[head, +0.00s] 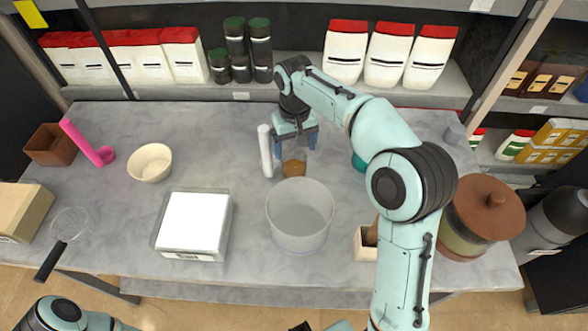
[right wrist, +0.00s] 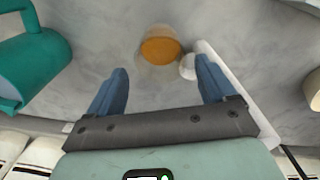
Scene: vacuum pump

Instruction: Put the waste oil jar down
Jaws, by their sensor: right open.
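The waste oil jar (head: 294,168) is a small clear jar with amber oil, standing on the grey table behind the large clear bowl. It also shows in the right wrist view (right wrist: 160,46), just past the fingertips. My right gripper (head: 297,147) is open and empty, just behind the jar in the head view. My left gripper is not in view; only part of the left arm shows at the bottom left.
A teal jug (right wrist: 28,62) stands nearby. A lidded pot (head: 480,215) is at right.

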